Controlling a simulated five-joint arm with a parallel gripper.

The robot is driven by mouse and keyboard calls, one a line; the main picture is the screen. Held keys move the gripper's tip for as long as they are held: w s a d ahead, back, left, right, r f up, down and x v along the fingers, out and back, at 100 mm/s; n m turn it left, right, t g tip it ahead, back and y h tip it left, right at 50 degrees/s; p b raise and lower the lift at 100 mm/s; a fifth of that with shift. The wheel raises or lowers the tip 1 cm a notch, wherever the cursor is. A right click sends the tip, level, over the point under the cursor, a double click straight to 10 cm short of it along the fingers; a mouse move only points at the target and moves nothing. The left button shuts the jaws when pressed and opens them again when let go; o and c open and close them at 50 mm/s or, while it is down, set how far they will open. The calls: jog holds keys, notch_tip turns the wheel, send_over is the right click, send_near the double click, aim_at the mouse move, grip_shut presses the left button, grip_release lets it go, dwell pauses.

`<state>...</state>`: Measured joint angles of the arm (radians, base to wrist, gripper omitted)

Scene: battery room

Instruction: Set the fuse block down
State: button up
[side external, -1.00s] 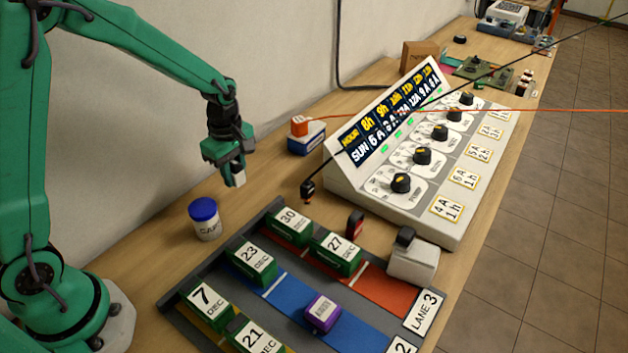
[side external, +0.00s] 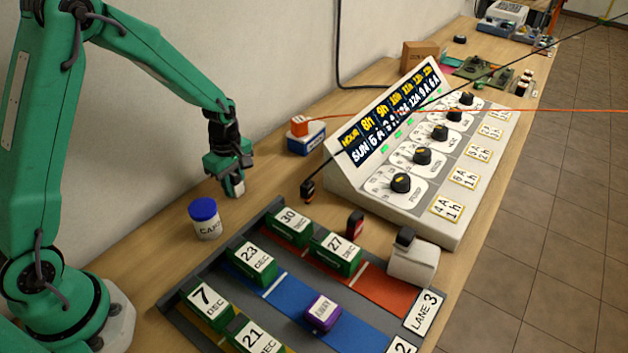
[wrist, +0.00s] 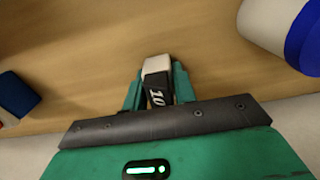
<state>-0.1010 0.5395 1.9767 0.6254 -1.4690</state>
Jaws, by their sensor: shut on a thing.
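My gripper (side external: 236,182) is above the wooden table between the blue-lidded jar and the blue-and-white box. It is shut on the fuse block (wrist: 157,88), a small white and black piece with the marking "10" in the wrist view. In the side external view the fuse block (side external: 236,188) shows as a pale piece below the fingers, close over the tabletop. I cannot tell whether its lower end touches the wood.
A jar with a blue lid (side external: 206,219) stands near my gripper. A blue-and-white box (side external: 305,139) stands behind. The lane tray (side external: 180,310) with green dated blocks is in front. A sloped console (side external: 375,165) is at right. Bare table (side external: 262,183) lies around the gripper.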

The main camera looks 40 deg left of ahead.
jog(key=shift+f, duration=0.1)
jog(key=o, duration=1)
jog(key=shift+o, duration=0.2)
notch_tip(320, 180, up, 12)
jog(key=shift+r, duration=0.1)
jog(key=shift+r, duration=0.15)
dwell(0.6)
